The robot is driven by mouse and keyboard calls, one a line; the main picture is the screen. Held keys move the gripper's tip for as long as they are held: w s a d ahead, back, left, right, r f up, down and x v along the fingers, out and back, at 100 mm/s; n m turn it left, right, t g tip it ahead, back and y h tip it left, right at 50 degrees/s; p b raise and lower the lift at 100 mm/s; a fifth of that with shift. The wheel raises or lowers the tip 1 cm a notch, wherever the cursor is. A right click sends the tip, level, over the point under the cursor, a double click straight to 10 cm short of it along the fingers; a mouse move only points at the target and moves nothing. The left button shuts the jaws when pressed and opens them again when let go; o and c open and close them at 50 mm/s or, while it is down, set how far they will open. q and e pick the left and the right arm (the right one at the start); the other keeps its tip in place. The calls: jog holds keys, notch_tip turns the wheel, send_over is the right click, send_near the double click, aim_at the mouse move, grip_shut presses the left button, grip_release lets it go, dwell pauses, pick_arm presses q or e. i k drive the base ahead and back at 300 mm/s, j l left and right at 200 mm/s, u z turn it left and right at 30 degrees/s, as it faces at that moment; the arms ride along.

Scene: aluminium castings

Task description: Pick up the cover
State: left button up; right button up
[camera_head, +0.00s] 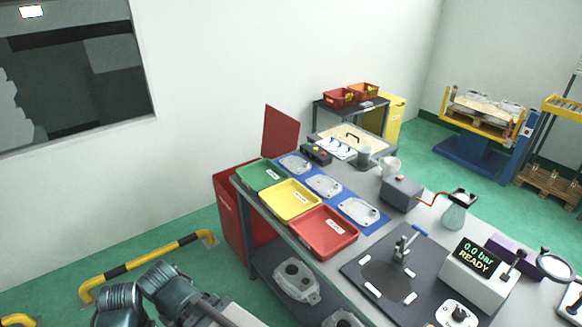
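Three flat light-grey metal plates that look like covers lie on a blue mat (373,228) on the workbench. The far cover (294,164), the middle cover (324,186) and the near cover (359,211) form a row just right of the coloured trays. I cannot tell which one the task means. Parts of my own arm show at the bottom left, well away from the covers. Neither gripper shows in the view.
Green (263,175), yellow (290,200) and red (324,231) trays line the bench's left edge. A dark mat (357,265) with a clamp (402,248) lies nearer, beside a pressure display box (477,276). A yellow-black rail (150,262) stands on the floor. Castings (296,281) sit on the lower shelf.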

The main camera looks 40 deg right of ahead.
aim_at(325, 187)
jog(key=i+l+u, duration=0.1)
jog(key=i, duration=1.75)
jog(key=i+l+u, duration=0.1)
jog(key=i+u, duration=0.15)
jog(key=i, duration=1.3)
jog(key=i+z, duration=0.1)
jog(key=z, duration=4.9)
